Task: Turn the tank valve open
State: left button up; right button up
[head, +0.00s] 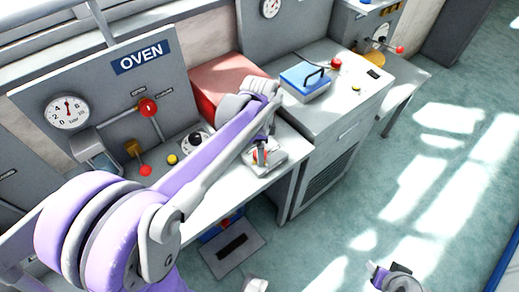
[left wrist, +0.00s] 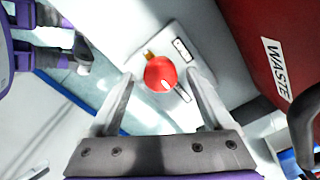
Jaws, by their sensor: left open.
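My left gripper (left wrist: 160,78) is open, with its two fingers on either side of a red ball knob (left wrist: 160,73) in the left wrist view. I cannot tell whether they touch it. The knob is above a pale plate (left wrist: 180,48) with a small brass part (left wrist: 149,55). In the head view my left gripper (head: 262,152) points down at this small fitting on the bench, and the arm hides part of it. No label names the tank valve. Part of my right arm shows at the bottom right of the head view; its fingers are not clear.
A red WASTE bin (left wrist: 265,45) stands close beside my left gripper. A blue-lidded box (head: 304,82) sits on the cabinet to the right. The floor (head: 400,190) at right is clear.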

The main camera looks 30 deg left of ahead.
pick_arm(q)
jog(key=shift+f, duration=0.2)
grip_shut()
dwell(0.4)
